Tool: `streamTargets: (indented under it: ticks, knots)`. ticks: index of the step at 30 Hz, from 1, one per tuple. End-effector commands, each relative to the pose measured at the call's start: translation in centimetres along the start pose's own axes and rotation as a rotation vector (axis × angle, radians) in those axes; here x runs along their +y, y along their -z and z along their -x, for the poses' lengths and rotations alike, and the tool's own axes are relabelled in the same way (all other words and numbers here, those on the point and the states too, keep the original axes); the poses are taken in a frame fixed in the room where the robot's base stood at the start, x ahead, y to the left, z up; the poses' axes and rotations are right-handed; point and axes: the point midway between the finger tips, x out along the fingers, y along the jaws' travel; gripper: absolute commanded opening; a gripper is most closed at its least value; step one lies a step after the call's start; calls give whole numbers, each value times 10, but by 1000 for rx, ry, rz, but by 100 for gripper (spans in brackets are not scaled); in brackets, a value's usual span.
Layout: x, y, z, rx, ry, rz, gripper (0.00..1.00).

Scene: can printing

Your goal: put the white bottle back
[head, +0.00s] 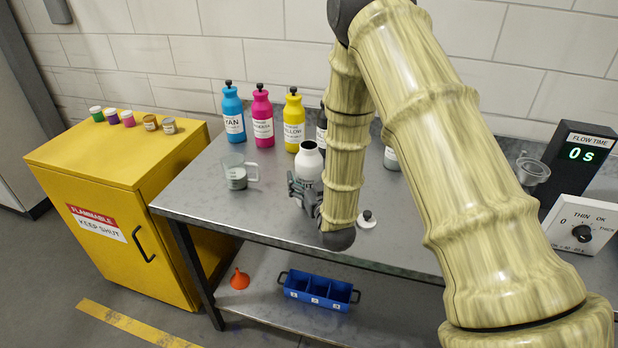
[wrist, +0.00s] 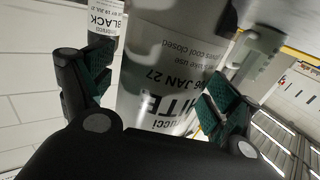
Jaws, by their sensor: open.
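The white bottle (head: 309,163) stands on the metal table with its mouth uncapped. My gripper (head: 306,195) is low around it, with the arm covering its right side. In the wrist view the bottle (wrist: 165,75), with its WHITE label, is between my two spread fingers (wrist: 155,92). The gripper is open; I cannot tell whether a finger touches the bottle. A small white cap-like piece with a dark top (head: 367,218) lies on the table right of the gripper.
Cyan (head: 233,115), magenta (head: 262,118) and yellow (head: 293,125) bottles stand along the wall. A black-labelled bottle (wrist: 105,25) is close behind. A clear jug (head: 237,173) stands left. A flow timer (head: 580,155) and dial box (head: 584,226) are right.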

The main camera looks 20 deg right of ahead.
Motion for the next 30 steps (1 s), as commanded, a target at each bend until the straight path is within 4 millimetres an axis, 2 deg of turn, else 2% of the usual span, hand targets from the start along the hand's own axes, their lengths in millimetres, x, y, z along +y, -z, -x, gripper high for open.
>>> streamTargets:
  ticks: [2,5,21,30]
  knots:
    - [0,4,0,0,0,0,89]
    - [0,0,11,-2,0,0,89]
    - [0,0,102,-2,0,0,89]
    - [0,2,120,0,0,0,89]
